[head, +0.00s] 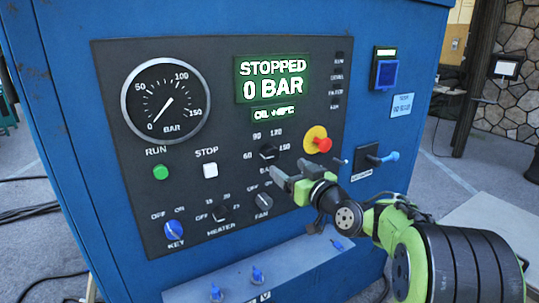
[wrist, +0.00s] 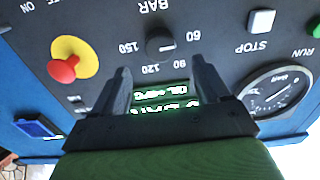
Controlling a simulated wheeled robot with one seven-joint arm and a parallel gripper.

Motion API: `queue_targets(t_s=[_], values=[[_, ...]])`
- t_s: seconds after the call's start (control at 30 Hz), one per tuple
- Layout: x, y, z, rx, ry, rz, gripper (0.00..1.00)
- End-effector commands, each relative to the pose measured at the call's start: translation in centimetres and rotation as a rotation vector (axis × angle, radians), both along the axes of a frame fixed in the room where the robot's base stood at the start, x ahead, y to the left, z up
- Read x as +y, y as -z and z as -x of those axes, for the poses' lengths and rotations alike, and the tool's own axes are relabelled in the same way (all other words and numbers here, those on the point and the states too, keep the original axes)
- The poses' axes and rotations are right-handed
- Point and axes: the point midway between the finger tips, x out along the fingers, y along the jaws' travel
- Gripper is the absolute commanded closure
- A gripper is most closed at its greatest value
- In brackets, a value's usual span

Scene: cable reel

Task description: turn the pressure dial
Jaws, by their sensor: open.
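The pressure dial (head: 268,152) is a small black knob ringed by the numbers 60, 90, 120 and 150, right of centre on the dark panel. In the wrist view, which shows the panel upside down, the dial (wrist: 160,45) sits just beyond my fingertips, roughly centred between them. My gripper (head: 285,178) is open and empty, just below and right of the dial in the head view. The fingers (wrist: 160,68) show on either side in the wrist view, apart from the knob. The display (head: 273,79) reads STOPPED, 0 BAR; the gauge (head: 166,102) needle points near 0.
The red emergency knob (head: 318,140) on its yellow plate sticks out right of the dial. The fan knob (head: 264,200), heater knob (head: 221,213) and white stop button (head: 210,170) are below and left. A blue-handled switch (head: 383,157) protrudes at the right. A ledge (head: 300,262) juts out below.

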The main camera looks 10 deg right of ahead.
Motion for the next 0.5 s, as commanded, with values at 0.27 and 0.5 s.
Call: queue_targets(t_s=[0.27, 0.5], values=[[2.2, -0.1, -6.3, 0.0, -0.003, 0.0, 0.25], [2.8, 0.0, -8.3, 0.001, 0.0, -0.001, 0.25]])
